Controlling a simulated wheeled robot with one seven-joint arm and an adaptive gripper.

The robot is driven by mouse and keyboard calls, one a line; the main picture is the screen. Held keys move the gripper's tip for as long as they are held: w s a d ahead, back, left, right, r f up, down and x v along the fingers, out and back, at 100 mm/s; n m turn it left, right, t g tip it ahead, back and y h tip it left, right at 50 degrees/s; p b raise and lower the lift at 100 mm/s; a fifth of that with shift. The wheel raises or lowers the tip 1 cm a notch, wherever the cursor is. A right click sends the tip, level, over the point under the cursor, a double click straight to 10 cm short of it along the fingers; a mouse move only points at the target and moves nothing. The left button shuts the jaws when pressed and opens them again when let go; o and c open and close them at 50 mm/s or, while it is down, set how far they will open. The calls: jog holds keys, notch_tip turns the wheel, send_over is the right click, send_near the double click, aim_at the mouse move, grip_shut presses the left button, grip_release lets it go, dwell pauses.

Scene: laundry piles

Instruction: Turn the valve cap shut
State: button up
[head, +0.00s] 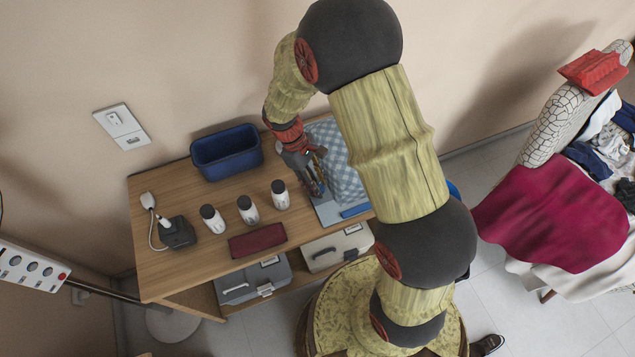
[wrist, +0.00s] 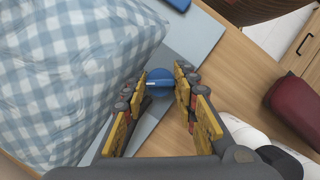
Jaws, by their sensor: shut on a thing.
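The valve cap (wrist: 160,77) is a round blue knob with a pale line across it, seen in the wrist view. It sits at the edge of a blue-and-white checked, puffed-up bag (wrist: 55,75), above a light grey board (wrist: 197,38). My gripper (head: 317,186) reaches down to it, with one finger on each side, shut on the cap. In the head view my gripper hides the cap, while the checked bag (head: 345,165) shows partly behind my arm.
A blue bin (head: 226,152) stands at the back of the wooden table (head: 160,272). Grey boxes (head: 253,283) sit on the shelf below.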

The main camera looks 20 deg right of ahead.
jog(key=c, duration=0.5)
jog(key=shift+n+p, duration=0.7)
jog(key=o, duration=1.1)
jog(key=shift+o, duration=0.4)
jog(key=v, duration=1.2)
jog(key=shift+s+a, duration=0.25)
